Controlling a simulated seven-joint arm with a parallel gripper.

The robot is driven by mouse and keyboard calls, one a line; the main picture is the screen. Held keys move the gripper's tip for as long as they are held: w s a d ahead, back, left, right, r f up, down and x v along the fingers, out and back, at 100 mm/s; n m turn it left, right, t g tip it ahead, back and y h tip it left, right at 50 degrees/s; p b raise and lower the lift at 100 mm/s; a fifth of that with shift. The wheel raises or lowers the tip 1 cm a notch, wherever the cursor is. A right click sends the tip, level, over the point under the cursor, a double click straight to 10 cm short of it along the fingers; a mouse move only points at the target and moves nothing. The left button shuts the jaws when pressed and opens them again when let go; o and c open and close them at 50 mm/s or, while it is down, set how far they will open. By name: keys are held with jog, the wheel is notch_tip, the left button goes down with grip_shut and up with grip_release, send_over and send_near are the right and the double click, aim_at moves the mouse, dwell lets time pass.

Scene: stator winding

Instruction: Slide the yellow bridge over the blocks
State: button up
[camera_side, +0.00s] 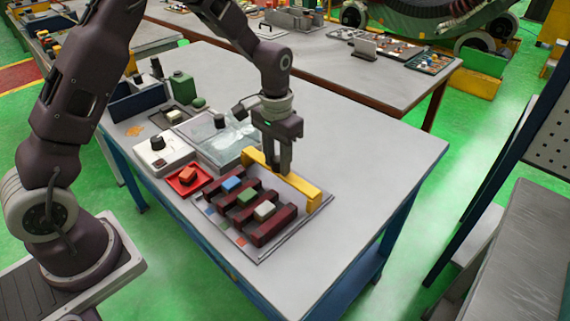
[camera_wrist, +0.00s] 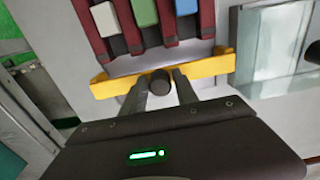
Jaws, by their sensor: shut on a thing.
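The yellow bridge (camera_side: 300,187) is a long bar with raised ends, standing along the far side of the slotted dark red rack (camera_side: 268,227). Blue (camera_side: 231,184), green (camera_side: 248,195) and white (camera_side: 265,210) blocks sit in the rack's slots. My gripper (camera_side: 281,168) points down at the bridge and is shut on its middle part. In the wrist view the bridge (camera_wrist: 213,68) crosses in front of the fingers, and the rack (camera_wrist: 206,18) with the blocks lies just beyond it. The bridge is beside the blocks, not over them. The fingertips are partly hidden by the bridge.
A red tray (camera_side: 178,189) with a red block is left of the rack. A white box (camera_side: 157,161) with a black knob and a clear-lidded case (camera_side: 208,151) stand behind it. The table's right part (camera_side: 370,170) is clear.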

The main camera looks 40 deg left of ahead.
aim_at(245, 195)
jog(key=shift+s+f, duration=0.2)
jog(key=shift+s, duration=4.8)
jog(key=o, duration=0.8)
jog(key=shift+w+r, duration=0.15)
jog(key=shift+r, duration=2.95)
jog(key=s+r+t, duration=0.5)
jog(key=s+r, duration=0.9)
jog(key=s, duration=0.3)
jog(key=shift+d+t, duration=0.3)
jog(key=shift+d, duration=0.15)
